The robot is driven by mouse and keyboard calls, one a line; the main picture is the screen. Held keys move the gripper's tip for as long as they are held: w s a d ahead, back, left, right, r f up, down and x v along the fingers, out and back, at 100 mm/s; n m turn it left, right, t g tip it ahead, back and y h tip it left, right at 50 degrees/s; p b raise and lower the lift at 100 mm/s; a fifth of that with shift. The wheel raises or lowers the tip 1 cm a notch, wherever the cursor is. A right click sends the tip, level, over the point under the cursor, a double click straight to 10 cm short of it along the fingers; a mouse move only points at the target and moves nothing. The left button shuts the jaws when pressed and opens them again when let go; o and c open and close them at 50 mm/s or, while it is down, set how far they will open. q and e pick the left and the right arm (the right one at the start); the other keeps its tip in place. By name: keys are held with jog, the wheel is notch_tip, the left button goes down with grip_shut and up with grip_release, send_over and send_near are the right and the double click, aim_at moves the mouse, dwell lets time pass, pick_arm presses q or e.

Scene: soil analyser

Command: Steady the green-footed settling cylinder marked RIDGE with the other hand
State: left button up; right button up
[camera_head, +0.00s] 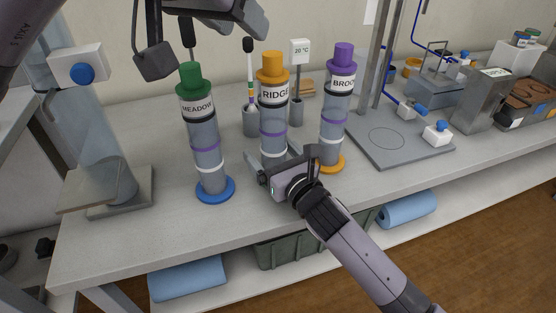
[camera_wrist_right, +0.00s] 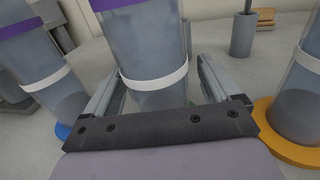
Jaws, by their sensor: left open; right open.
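The settling cylinder marked RIDGE (camera_head: 273,118) stands upright on the bench, with an orange cap, a purple band and a white ring. The right gripper is open, with one finger on each side of the lower tube. In the right wrist view the tube (camera_wrist_right: 155,40) stands between the fingers, with a gap visible on both sides. My left gripper (camera_head: 207,38) is open and empty, high above the bench near the cap of the MEADOW cylinder (camera_head: 206,135).
The green-capped MEADOW cylinder has a blue foot and stands left of RIDGE. The purple-capped BROOK cylinder (camera_head: 336,115) on an orange foot stands close on the right. The front bench edge is clear.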

jog(key=shift+w+a, duration=0.15)
jog(key=shift+w, duration=0.05)
jog(key=c, duration=1.4)
jog(key=o, duration=0.5)
jog(key=shift+c, duration=1.4)
jog(key=shift+f, duration=0.2)
